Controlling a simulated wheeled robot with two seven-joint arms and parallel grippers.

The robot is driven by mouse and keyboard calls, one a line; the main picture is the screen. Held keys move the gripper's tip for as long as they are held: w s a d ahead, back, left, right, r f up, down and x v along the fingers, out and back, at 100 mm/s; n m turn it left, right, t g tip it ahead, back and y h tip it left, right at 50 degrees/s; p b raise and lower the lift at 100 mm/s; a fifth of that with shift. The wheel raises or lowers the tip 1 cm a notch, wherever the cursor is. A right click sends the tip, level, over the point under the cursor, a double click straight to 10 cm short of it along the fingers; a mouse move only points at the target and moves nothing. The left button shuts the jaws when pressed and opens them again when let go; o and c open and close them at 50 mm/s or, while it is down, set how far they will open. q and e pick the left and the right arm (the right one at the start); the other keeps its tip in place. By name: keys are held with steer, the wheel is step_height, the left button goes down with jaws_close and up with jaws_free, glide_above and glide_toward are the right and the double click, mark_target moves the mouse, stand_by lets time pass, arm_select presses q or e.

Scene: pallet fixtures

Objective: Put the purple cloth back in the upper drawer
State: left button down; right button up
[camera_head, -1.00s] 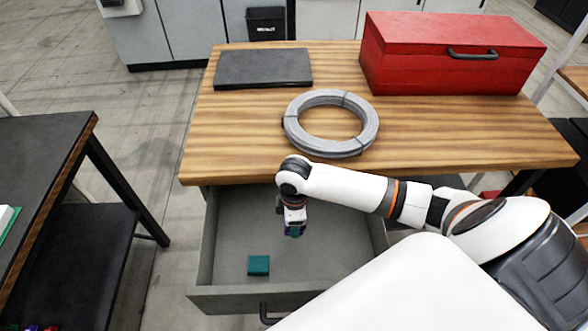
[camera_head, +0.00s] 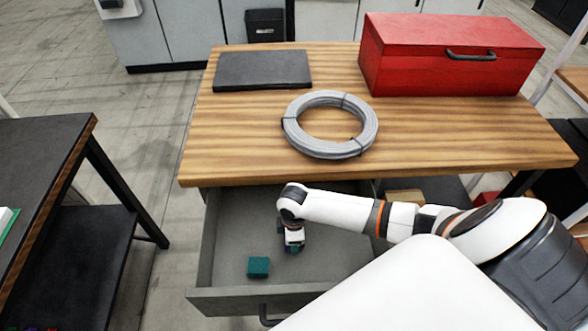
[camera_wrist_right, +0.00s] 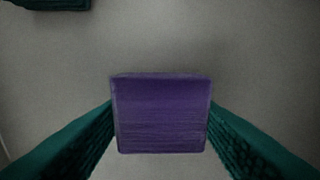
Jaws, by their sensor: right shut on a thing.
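The purple cloth (camera_wrist_right: 160,115) is a folded block between the two teal fingers of my right gripper (camera_wrist_right: 160,120) in the right wrist view. The gripper is shut on it. In the head view my right gripper (camera_head: 293,248) points down inside the open upper drawer (camera_head: 225,298), low over its grey floor. The cloth is hidden by the gripper there, so I cannot tell whether it touches the floor. A teal folded cloth (camera_head: 258,267) lies in the drawer to the left of the gripper; its edge shows at the top left of the wrist view (camera_wrist_right: 50,3). My left gripper is out of view.
The wooden tabletop (camera_head: 230,150) above the drawer holds a coil of grey cable (camera_head: 290,128), a black flat panel (camera_head: 262,70) and a red toolbox (camera_head: 440,60). A dark table (camera_head: 50,150) stands at the left. The drawer floor around the gripper is mostly clear.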

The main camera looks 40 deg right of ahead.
steer(key=o, duration=0.9)
steer(key=shift+f, duration=0.1)
step_height(320, 180, up, 12)
steer(key=shift+r+p, duration=0.2)
steer(key=shift+p, duration=0.1)
